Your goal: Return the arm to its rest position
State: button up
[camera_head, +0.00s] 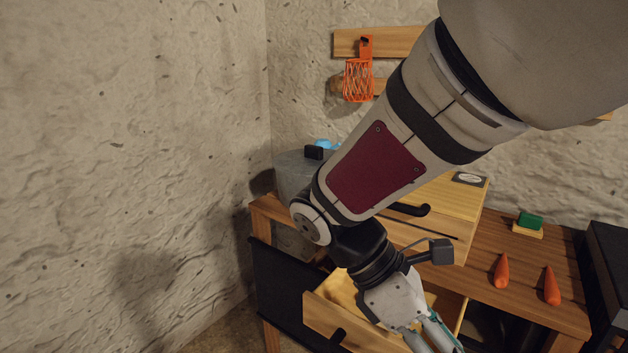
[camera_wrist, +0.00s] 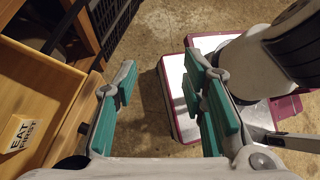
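My arm reaches down from the upper right of the head view, with my gripper (camera_head: 436,338) at the bottom, over or beside an open wooden drawer (camera_head: 322,318). I cannot tell the exact height gap. The drawer (camera_wrist: 60,78) is just left of the fingers there. A card reading "EAT FIRST" (camera_wrist: 22,134) shows at the drawer. My arm hides part of the drawer and table.
The wooden table (camera_head: 512,262) holds two carrots (camera_head: 501,271) (camera_head: 551,286), a green-topped sponge (camera_head: 530,222) and a wooden box (camera_head: 452,196). A grey container (camera_head: 290,178) stands behind. An orange basket (camera_head: 358,80) hangs on the wall. Open floor (camera_wrist: 150,40) lies beyond my fingers.

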jog(key=s+d+r+m+t+y, duration=0.1)
jog(key=s+r+m+t+y, duration=0.1)
jog(key=s+m+y, duration=0.4)
jog(key=s+d+r+m+t+y, duration=0.2)
jog(key=s+m+t, duration=0.1)
jog(key=s+m, duration=0.65)
notch_tip(320, 180, up, 21)
jog(key=w+t+p, duration=0.1)
jog(key=t+p, duration=0.2)
jog(key=p, duration=1.7)
jog(key=shift+w+a+m, duration=0.2)
jog(key=shift+w+m, duration=0.15)
jog(key=shift+w, duration=0.05)
